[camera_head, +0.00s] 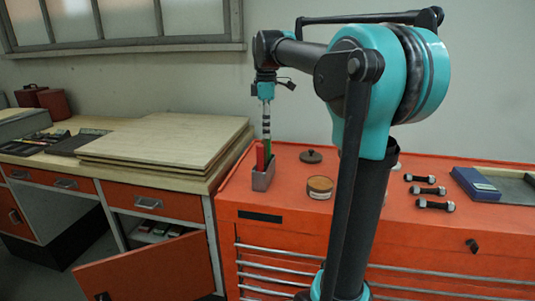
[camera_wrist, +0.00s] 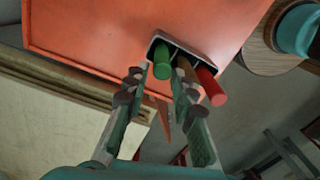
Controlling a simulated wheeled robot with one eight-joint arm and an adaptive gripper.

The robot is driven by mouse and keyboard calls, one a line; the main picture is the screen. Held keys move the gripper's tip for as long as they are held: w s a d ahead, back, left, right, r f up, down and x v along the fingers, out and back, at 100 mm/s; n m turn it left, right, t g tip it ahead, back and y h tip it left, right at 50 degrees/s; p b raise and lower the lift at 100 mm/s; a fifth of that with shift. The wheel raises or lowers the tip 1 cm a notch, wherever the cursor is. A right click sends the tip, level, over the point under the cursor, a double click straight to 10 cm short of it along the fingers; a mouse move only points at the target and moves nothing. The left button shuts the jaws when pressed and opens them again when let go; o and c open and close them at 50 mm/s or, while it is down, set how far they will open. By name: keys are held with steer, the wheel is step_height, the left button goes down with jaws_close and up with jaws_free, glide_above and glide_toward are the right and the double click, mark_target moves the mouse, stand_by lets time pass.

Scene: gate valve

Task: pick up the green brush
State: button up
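The green brush (camera_head: 268,149) stands in a small grey holder (camera_head: 263,179) on the orange cabinet, beside a red brush (camera_head: 260,158). In the wrist view the green brush's rounded end (camera_wrist: 161,70) lies between my fingertips. A brown brush (camera_wrist: 184,68) is next to it by the right finger, and the red one (camera_wrist: 211,86) is farther right. My gripper (camera_wrist: 158,84) is open, fingers apart on either side of the green end. In the head view my gripper (camera_head: 266,128) points down just above the holder. The brushes' lower parts are hidden in the holder.
A round tin (camera_head: 320,187) and a dark round lid (camera_head: 311,156) stand right of the holder. Several dumbbell-like parts (camera_head: 428,190) and a blue box (camera_head: 475,184) lie farther right. A wooden bench with stacked boards (camera_head: 165,138) is at the left.

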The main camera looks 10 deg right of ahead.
steer(key=shift+s+d+f, duration=0.1)
steer(key=shift+f, duration=1.3)
steer(key=shift+s+d+f, duration=0.1)
steer(key=shift+f, duration=1.3)
jaws_close()
